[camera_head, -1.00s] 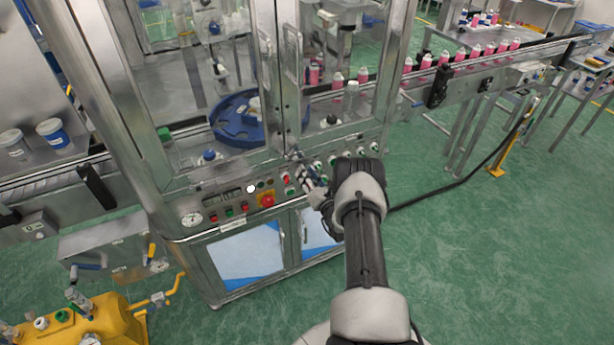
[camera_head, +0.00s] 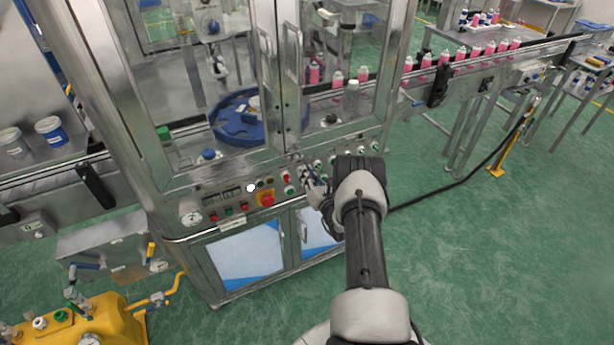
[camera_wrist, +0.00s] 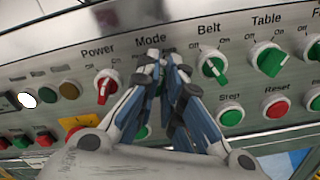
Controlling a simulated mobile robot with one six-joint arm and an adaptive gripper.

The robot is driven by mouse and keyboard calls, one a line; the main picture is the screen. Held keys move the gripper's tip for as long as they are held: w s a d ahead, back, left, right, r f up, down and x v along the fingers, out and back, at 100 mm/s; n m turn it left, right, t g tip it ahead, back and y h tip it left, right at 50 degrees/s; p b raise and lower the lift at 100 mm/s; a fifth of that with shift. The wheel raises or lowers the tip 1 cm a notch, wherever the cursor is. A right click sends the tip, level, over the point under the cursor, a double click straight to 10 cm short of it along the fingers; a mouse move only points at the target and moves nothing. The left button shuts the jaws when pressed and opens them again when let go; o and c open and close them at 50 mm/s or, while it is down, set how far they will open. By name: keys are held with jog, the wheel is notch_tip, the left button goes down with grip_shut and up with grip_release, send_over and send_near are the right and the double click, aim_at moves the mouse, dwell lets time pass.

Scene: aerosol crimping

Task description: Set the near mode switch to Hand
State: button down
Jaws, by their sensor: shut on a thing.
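The mode switch sits under the "Mode" label (camera_wrist: 150,41) on the machine's front panel. My fingers hide nearly all of it, so its pointing direction cannot be read. My gripper (camera_wrist: 167,62) is shut on the mode switch, with both blue-grey fingers close together just below the label. In the head view my gripper (camera_head: 308,180) reaches the panel from the front right, and my wrist covers part of the panel.
The red Power knob (camera_wrist: 106,86) is close on the left. The green Belt knob (camera_wrist: 214,67) and Table knob (camera_wrist: 268,59) are on the right. Step (camera_wrist: 231,117) and Reset (camera_wrist: 276,107) buttons sit below. A red emergency button (camera_head: 267,200) is farther left.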

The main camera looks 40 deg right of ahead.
jog(key=n+b, duration=0.2)
jog(key=n, duration=0.1)
jog(key=n+b, duration=0.2)
jog(key=n, duration=0.2)
jog(key=n+b, duration=0.1)
jog(key=n, duration=0.2)
jog(key=shift+w+a+n+b, duration=0.15)
jog(key=shift+a+n+b, duration=0.2)
jog(key=shift+n+b, duration=0.05)
dwell(0.4)
jog(key=c, duration=1.7)
grip_release()
jog(key=v, duration=1.2)
